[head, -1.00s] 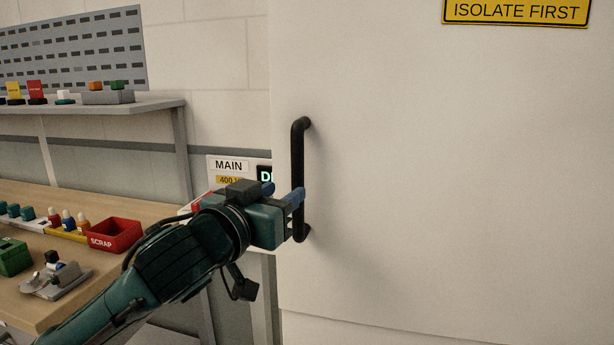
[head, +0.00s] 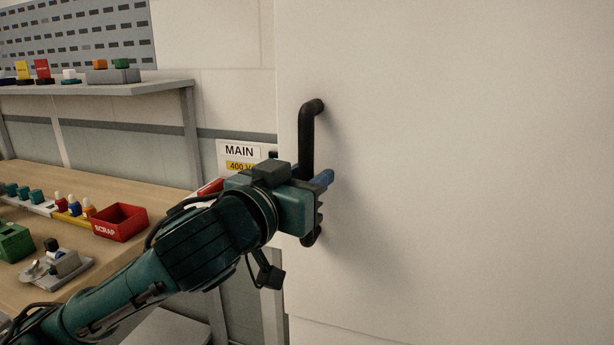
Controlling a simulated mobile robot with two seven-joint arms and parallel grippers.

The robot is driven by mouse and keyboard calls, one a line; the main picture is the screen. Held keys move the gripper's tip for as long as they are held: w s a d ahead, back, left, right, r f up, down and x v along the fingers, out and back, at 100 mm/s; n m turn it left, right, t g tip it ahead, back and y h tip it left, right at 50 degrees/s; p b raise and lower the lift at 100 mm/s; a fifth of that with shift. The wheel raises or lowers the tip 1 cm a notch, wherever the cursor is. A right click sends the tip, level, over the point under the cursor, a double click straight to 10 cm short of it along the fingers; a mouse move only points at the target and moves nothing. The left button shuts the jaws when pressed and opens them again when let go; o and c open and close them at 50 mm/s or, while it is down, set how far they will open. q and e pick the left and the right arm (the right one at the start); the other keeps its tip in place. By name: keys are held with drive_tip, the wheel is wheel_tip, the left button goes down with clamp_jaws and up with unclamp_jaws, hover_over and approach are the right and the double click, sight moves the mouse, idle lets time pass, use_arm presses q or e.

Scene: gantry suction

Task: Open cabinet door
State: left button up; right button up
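The cabinet door (head: 450,180) is a large off-white panel filling the right of the head view. It looks closed, though a slight gap cannot be ruled out. Its black vertical bar handle (head: 307,135) is near the left edge. My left gripper (head: 318,182), on a dark green arm, is at the lower half of the handle. One blue fingertip shows just right of the bar; the other is hidden, so its grip on the bar is unclear. My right gripper is not in view.
Left of the door is a wooden workbench (head: 150,185) with a red scrap bin (head: 120,222), a green bin (head: 14,243) and small parts. A grey shelf (head: 110,88) is above it. A MAIN 400 V label (head: 240,152) is behind my gripper.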

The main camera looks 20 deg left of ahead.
use_arm(q)
clamp_jaws()
idle(0.5)
